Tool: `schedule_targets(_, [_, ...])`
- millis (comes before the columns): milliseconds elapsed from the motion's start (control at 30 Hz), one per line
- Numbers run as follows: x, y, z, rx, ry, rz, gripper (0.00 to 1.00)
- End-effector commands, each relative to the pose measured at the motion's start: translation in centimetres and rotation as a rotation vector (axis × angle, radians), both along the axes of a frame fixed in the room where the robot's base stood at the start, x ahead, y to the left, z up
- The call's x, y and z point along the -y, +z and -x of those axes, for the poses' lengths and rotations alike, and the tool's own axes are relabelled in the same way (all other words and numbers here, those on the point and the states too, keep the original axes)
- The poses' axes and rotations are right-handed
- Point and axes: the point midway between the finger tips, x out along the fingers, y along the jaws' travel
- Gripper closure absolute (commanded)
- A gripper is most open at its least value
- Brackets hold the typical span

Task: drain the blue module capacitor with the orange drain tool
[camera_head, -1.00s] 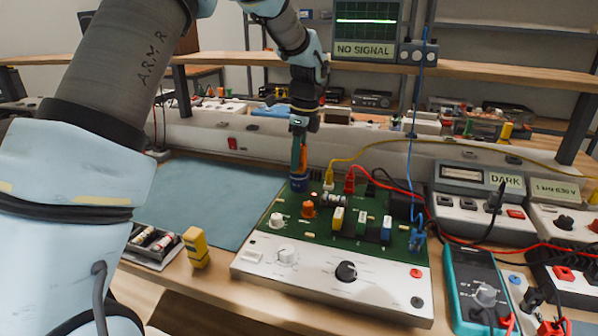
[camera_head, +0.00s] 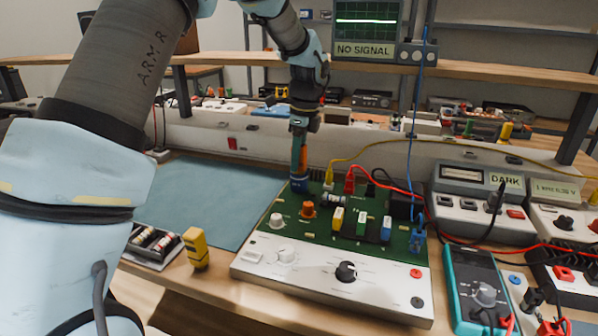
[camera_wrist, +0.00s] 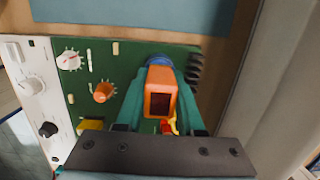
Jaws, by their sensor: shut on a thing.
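My gripper (camera_head: 299,168) points down over the back left corner of the green circuit board (camera_head: 322,228). It is shut on the orange drain tool (camera_head: 303,155), which is mostly hidden between the fingers. In the wrist view the tool (camera_wrist: 160,92) shows its orange end with a dark recess, between two teal fingers. A round blue part (camera_head: 299,185) stands on the board directly below the tool, and it also shows beyond the tool in the wrist view (camera_wrist: 158,61). Whether the tool's tip touches it is hidden.
Yellow, red and black plugs and cables rise just right of my gripper. A yellow block (camera_head: 196,248) stands left of the board. The blue-grey mat (camera_head: 205,195) is clear.

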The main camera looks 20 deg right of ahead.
Motion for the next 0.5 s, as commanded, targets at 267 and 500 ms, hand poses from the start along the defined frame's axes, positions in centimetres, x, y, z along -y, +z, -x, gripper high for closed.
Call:
schedule_targets(267, [0.0, 1.7, 0.0, -0.001, 0.0, -0.001, 1.0])
schedule_targets(500, [0.0, 3.4, 0.0, 0.0, 0.001, 0.0, 1.0])
